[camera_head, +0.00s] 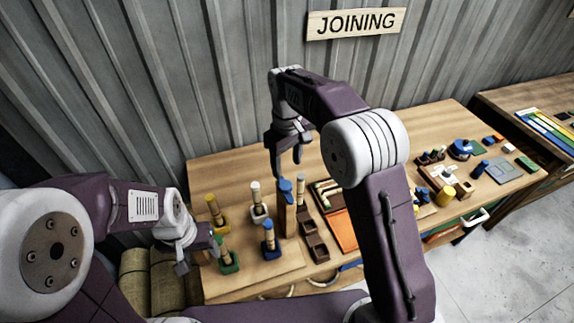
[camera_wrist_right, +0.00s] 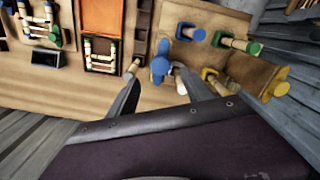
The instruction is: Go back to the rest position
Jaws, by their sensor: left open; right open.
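My right gripper (camera_head: 287,165) is open and empty, pointing down above the wooden post with a blue top (camera_head: 286,205). In the right wrist view its two fingers (camera_wrist_right: 166,90) are spread, with the blue top (camera_wrist_right: 159,67) showing between them and apart from them. My left gripper (camera_head: 190,262) is open at the table's left front edge, close to a rod in a green base (camera_head: 228,262). Nothing shows between its fingers. Other rods stand in a yellow base (camera_head: 217,215), a white base (camera_head: 258,208) and a blue base (camera_head: 271,243).
The wooden table (camera_head: 230,165) stands against a corrugated wall. A brown compartment tray (camera_head: 314,238) and an orange panel (camera_head: 342,232) lie right of the post. A second table (camera_head: 510,100) stands beyond. The table's back left is clear.

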